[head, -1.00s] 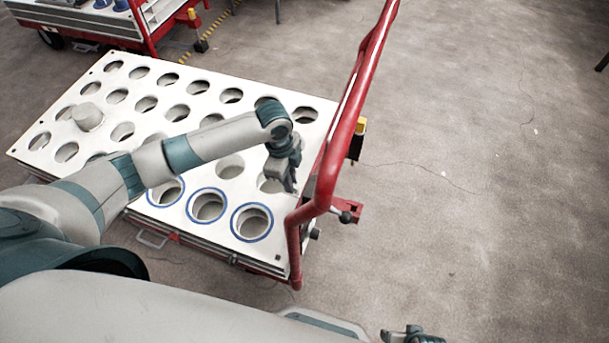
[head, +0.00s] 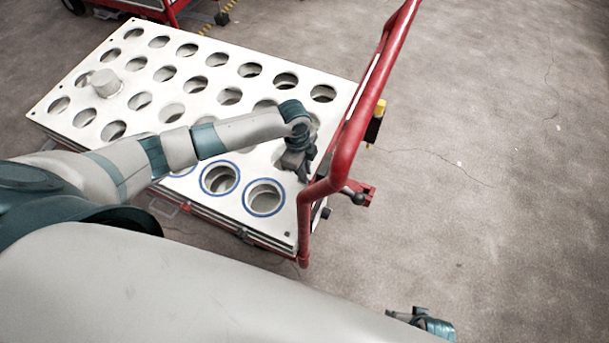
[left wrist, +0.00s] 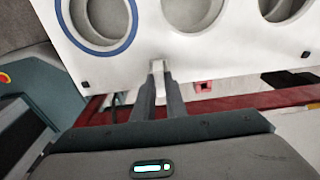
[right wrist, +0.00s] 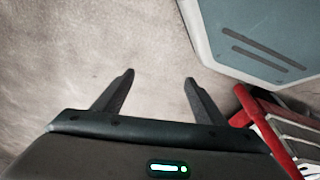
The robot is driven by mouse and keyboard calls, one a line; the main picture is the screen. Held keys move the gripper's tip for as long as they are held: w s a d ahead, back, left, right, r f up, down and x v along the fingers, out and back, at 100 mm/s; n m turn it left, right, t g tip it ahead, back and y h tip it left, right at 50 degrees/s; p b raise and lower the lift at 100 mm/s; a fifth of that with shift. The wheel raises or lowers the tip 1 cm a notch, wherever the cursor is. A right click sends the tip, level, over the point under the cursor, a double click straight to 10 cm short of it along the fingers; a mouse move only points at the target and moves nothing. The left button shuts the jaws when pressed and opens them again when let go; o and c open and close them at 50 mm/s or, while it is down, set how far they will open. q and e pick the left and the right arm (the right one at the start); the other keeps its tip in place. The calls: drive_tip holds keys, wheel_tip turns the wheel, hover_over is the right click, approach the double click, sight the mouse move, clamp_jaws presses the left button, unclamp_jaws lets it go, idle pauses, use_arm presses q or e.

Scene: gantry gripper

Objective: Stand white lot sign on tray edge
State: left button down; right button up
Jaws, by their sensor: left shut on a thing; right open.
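The white tray (head: 215,168) is a flat panel with rows of round holes on a cart; some near holes have blue rings. My left gripper (head: 303,174) reaches over the tray's right end, beside the red handle frame. In the left wrist view my left gripper (left wrist: 158,92) is shut on a small white piece, apparently the lot sign (left wrist: 157,70). The piece is at the edge of the tray (left wrist: 185,66); I cannot tell whether they touch. The sign is not clear in the head view. My right gripper (right wrist: 157,85) is open and empty over the floor.
The red handle frame (head: 345,145) rises at the tray's right end, close to my left gripper. A light plug or cup (head: 105,83) stands on the tray's left part. Another red cart (head: 165,12) is behind. The floor on the right is clear.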

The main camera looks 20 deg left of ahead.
use_arm(q)
drive_tip(key=shift+f, duration=1.25)
use_arm(e)
drive_tip(key=shift+w+r, duration=0.35)
drive_tip(key=shift+r, duration=0.35)
use_arm(q)
drive_tip(key=shift+f, duration=0.1)
use_arm(e)
drive_tip(key=shift+s+f, duration=0.1)
use_arm(q)
drive_tip(key=c, duration=1.8)
unclamp_jaws()
use_arm(e)
drive_tip(key=shift+s, duration=0.1)
